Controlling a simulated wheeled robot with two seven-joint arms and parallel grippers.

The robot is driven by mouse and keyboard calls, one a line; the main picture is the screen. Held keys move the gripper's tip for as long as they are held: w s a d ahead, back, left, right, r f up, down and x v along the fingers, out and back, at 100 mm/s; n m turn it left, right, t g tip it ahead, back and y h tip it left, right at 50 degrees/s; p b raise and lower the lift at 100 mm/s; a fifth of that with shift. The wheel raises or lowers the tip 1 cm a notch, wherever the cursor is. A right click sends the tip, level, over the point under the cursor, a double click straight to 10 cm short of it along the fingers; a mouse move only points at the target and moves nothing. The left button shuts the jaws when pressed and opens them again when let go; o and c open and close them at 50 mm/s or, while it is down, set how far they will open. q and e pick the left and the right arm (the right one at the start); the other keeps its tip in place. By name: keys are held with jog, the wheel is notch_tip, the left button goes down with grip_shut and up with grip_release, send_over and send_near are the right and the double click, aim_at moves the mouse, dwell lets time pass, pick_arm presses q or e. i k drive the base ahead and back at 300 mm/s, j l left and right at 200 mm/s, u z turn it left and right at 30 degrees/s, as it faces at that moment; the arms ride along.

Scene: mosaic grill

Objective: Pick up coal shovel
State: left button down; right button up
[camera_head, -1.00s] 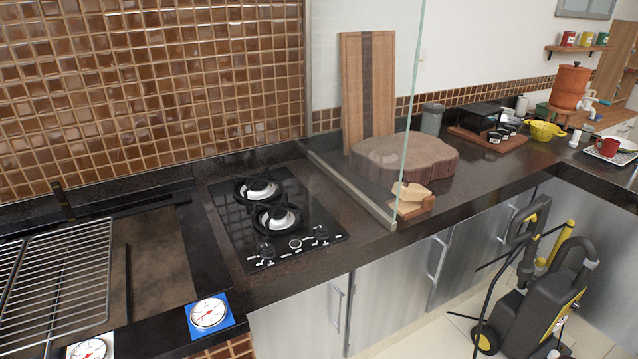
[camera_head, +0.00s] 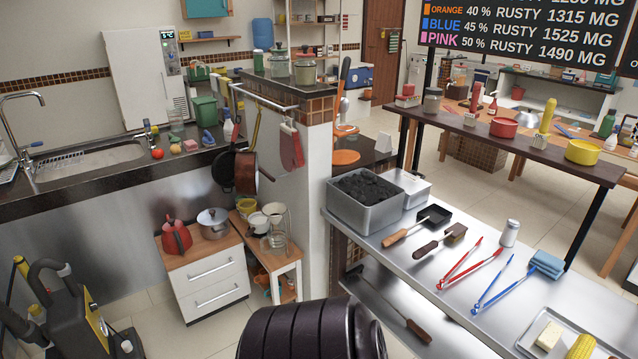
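A small black square-bladed scoop with a wooden handle, which looks like the coal shovel (camera_head: 434,215), lies on the steel table (camera_head: 440,275). It is just right of a grey metal bin (camera_head: 368,214) full of black coal, with its handle pointing to the lower left. A second wooden-handled tool (camera_head: 441,242) with a dark head lies beside it. Neither of my grippers shows; only a dark ridged part, likely of my own arm, is at the bottom edge.
A yellow-black cleaning machine (camera_head: 60,310) stands at lower left.

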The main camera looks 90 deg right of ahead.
aim_at(435, 215)
jog(key=z, duration=3.45)
jog(key=u, duration=5)
jog(key=z, duration=4.6)
